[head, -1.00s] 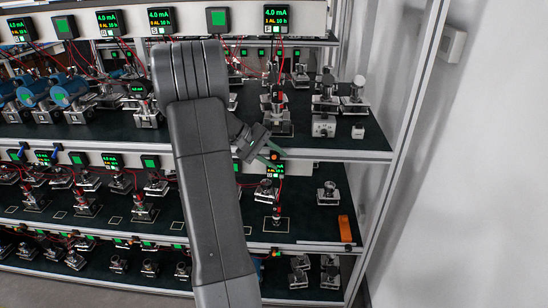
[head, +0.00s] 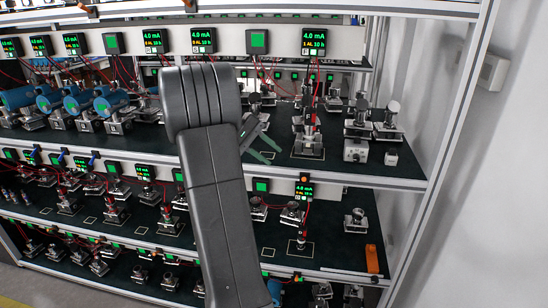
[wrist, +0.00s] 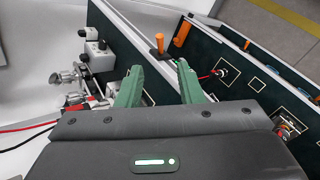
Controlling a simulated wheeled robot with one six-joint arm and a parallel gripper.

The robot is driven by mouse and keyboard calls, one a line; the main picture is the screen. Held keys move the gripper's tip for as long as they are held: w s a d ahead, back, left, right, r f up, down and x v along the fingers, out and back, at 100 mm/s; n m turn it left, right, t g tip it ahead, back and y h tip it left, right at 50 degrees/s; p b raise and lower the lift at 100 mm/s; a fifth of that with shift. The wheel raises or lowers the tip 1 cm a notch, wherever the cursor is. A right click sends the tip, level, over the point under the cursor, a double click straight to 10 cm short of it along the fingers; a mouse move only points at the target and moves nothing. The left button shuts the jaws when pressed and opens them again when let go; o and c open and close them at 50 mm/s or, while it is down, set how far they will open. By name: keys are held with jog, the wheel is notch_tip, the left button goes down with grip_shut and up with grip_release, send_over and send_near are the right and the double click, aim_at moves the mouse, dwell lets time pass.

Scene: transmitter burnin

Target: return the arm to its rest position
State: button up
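My gripper (head: 264,148) shows in the head view as two green fingers reaching out from behind my dark grey arm, in front of the upper shelf. In the wrist view the two green fingers (wrist: 159,82) stand apart, with nothing between them. The gripper is open and empty. My arm is folded upright in the middle of the head view and hides part of the rack behind it.
The rack's upper shelf (head: 345,172) holds blue transmitters (head: 110,103) at left and metal fittings at right. The middle shelf holds several fittings and an orange object (head: 372,258). Red wires run from the displays. A white wall (head: 490,190) stands at right.

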aim_at(303, 177)
jog(key=p+x, duration=0.1)
jog(key=x, duration=1.2)
jog(key=shift+d+f, duration=0.15)
jog(key=shift+d, duration=0.25)
jog(key=shift+f, duration=0.15)
